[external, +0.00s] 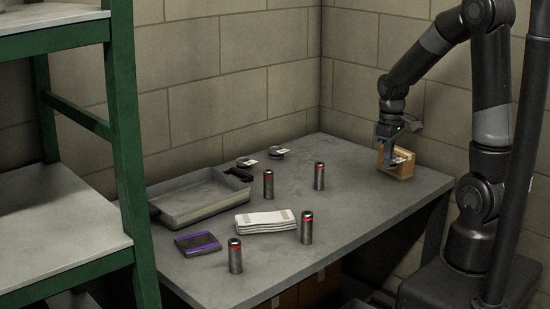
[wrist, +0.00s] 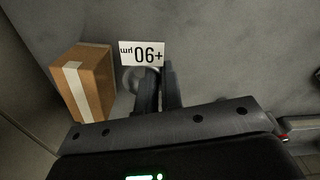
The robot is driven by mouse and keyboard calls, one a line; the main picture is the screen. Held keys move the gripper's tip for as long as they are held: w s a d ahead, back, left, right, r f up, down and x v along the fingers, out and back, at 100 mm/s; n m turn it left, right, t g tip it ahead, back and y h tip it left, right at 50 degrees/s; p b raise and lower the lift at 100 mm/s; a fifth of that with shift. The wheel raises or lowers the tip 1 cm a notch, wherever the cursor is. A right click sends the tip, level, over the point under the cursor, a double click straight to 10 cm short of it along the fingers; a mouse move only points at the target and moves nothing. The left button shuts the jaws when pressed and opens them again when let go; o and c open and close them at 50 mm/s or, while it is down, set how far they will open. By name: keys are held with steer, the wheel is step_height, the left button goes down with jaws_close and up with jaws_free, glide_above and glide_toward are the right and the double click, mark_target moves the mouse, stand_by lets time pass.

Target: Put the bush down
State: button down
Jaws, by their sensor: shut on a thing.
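My gripper (external: 388,146) is low over the far right end of the grey table, beside a small cardboard box. In the wrist view its fingers (wrist: 157,90) are close together, shut on the bush (wrist: 130,78). Only part of the bush's grey round rim shows; the fingers hide the rest. A white tag (wrist: 142,53) reading "+06 µm" upside down lies at the bush. I cannot tell whether the bush touches the table.
The cardboard box (wrist: 84,82) is just left of the fingers in the wrist view. Several red-banded dark cylinders (external: 319,176), a grey tray (external: 200,215), white cloths (external: 265,221), a purple-striped dark pad (external: 198,243) and two tagged round parts (external: 277,153) occupy the table.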

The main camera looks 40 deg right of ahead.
steer(key=s+d+r, duration=0.4)
steer(key=d, duration=0.1)
steer(key=w+d+r, duration=0.2)
steer(key=w+d, duration=0.1)
steer(key=w, duration=0.5)
steer(key=w+d+r, duration=0.2)
steer(key=w+d, duration=0.1)
steer(key=w, duration=0.5)
steer(key=w+d+f+n, duration=0.1)
steer(key=w+d+f, duration=0.1)
steer(key=w, duration=0.8)
steer(key=w+d+f, duration=0.2)
steer(key=w, duration=0.8)
glide_above(305, 148)
step_height(305, 148, down, 6)
steer(key=shift+d+f, duration=0.15)
steer(key=shift+f, duration=0.05)
steer(key=shift+w+f, duration=0.1)
steer(key=shift+f, duration=1.9)
steer(key=shift+f, duration=0.1)
steer(key=c, duration=1.6)
jaws_free()
